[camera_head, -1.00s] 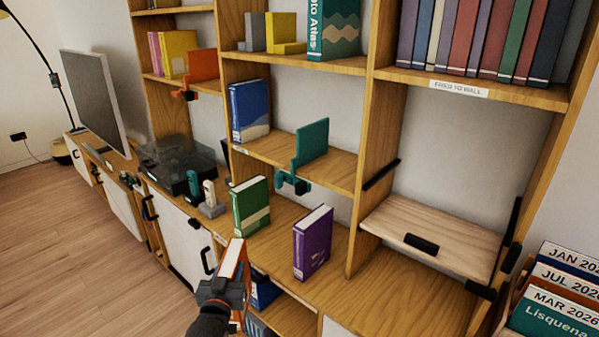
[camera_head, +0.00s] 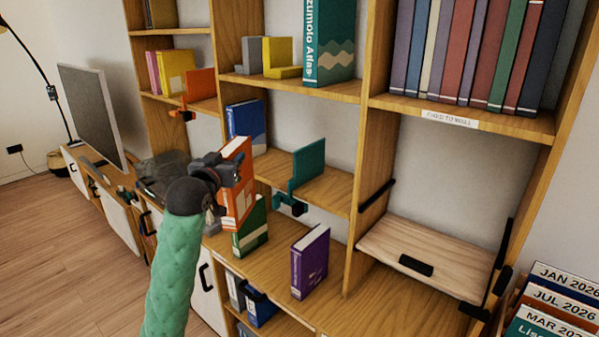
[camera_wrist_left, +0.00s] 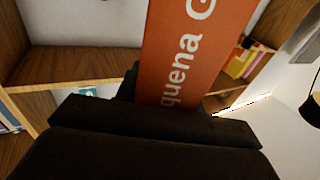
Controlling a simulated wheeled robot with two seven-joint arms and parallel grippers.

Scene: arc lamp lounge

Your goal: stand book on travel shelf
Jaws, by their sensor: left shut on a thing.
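My left gripper (camera_head: 226,178) is shut on an orange book (camera_head: 241,204) and holds it upright in front of the middle bookcase column. In the left wrist view the orange book (camera_wrist_left: 190,60) rises from the dark gripper (camera_wrist_left: 150,125), with white lettering on it. Just behind is a middle shelf (camera_head: 335,190) with a blue book (camera_head: 245,118) at its left and a teal bookend (camera_head: 308,163) clamped near its middle. The held book hides part of that shelf's left end. I cannot read which shelf is the travel one. My right gripper is not in view.
A green book (camera_head: 250,228) and a purple book (camera_head: 310,262) stand on the counter below. A teal atlas (camera_head: 330,40) and a yellow bookend (camera_head: 281,58) are on the shelf above. The shelf right of the teal bookend is bare. A wooden flap board (camera_head: 430,255) lies at right.

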